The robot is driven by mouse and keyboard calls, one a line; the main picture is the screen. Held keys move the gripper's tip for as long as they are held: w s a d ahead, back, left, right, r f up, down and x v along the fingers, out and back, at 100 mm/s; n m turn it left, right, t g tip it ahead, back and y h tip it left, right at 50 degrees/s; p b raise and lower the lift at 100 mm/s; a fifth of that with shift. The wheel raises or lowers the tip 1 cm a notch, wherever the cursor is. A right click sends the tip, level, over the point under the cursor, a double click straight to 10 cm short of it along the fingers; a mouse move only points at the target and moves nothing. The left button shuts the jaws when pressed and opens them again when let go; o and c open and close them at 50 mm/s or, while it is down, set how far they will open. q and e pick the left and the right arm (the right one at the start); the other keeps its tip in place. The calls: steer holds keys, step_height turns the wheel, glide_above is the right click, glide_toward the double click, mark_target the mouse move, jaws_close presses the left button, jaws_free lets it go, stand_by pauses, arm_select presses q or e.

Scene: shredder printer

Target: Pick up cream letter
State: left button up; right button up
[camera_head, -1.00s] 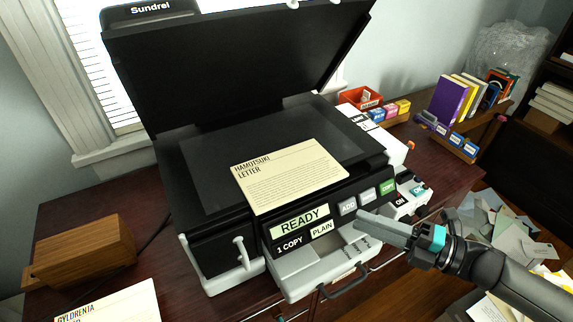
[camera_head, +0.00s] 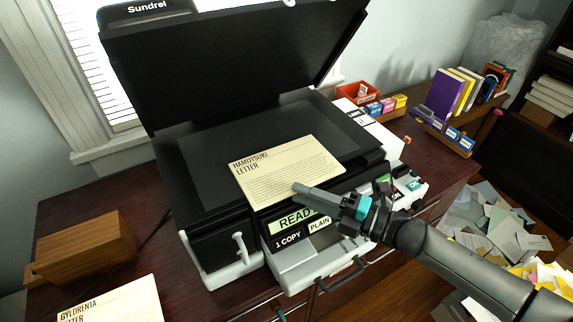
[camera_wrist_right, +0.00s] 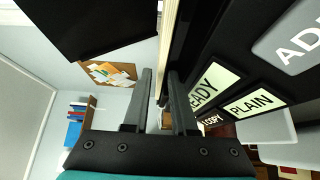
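A cream letter headed HAMOTSUKI LETTER (camera_head: 280,168) lies on the dark scanner glass, its front edge at the printer's front rim. In the right wrist view it shows edge-on as a thin pale strip (camera_wrist_right: 168,35). My right gripper (camera_head: 302,190) is at the letter's front edge in the head view. A second cream letter, headed GYLDRENTA LETTER (camera_head: 115,304), lies at the lower left of the desk. My left gripper is not in view.
The black printer lid (camera_head: 230,75) stands raised behind the glass. The control panel with the READY display (camera_head: 293,220) is just below my right gripper. A wooden box (camera_head: 85,247) stands on the left of the desk. Books (camera_head: 447,93) and small boxes stand at the right.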

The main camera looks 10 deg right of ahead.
steer(key=shift+x, duration=0.8)
jaws_close()
